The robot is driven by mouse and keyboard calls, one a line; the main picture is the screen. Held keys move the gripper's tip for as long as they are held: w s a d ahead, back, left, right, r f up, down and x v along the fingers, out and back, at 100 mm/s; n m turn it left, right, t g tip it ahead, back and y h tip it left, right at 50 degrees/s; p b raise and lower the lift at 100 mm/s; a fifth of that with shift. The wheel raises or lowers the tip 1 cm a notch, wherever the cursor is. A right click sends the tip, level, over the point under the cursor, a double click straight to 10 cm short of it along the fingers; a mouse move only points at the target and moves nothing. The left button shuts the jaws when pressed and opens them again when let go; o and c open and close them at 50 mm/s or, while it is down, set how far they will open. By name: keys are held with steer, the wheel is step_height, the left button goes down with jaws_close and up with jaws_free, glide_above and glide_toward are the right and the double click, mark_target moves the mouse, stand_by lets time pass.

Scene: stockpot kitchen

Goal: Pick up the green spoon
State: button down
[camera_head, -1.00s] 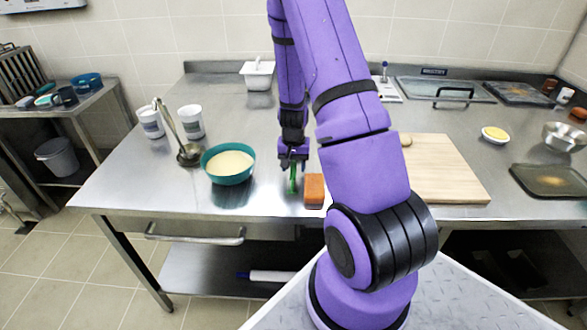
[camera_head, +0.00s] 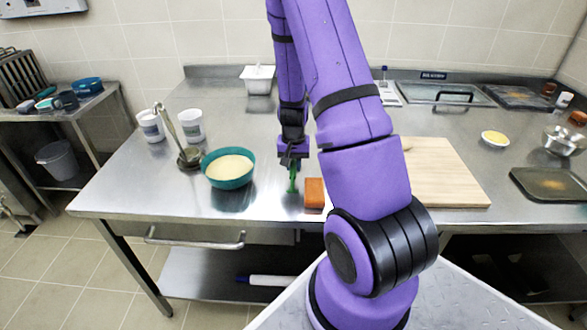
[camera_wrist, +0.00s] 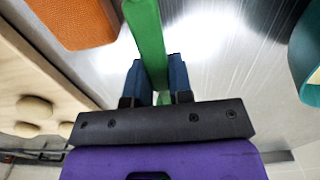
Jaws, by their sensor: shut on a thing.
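The green spoon (camera_head: 293,180) is at my gripper (camera_head: 291,162) in the head view, near the front of the steel table, just left of an orange block. In the wrist view the green spoon (camera_wrist: 147,40) runs up between the two blue fingers of my gripper (camera_wrist: 158,75). The fingers are shut on it, one on each side. The head view shows only a short green length below the fingers. I cannot tell whether its lower end touches the table.
The orange block (camera_head: 314,193) stands close on the right, and a teal bowl (camera_head: 229,183) of pale contents on the left. A ladle stand (camera_head: 188,157) and two white cups are farther left. A wooden board (camera_head: 447,175) with round items lies right, partly behind my arm.

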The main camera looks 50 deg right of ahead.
steer(key=shift+s+d+r, duration=0.1)
steer(key=shift+s+r, duration=0.4)
steer(key=shift+r, duration=0.3)
steer(key=s, duration=0.4)
steer(key=s+d, duration=0.1)
steer(key=s, duration=0.3)
steer(key=s+r, duration=0.1)
steer(key=s, duration=0.4)
steer(key=shift+d, duration=0.4)
steer(key=shift+s+d+r, duration=0.1)
steer(key=shift+s+r, duration=0.05)
steer(key=shift+s, duration=0.8)
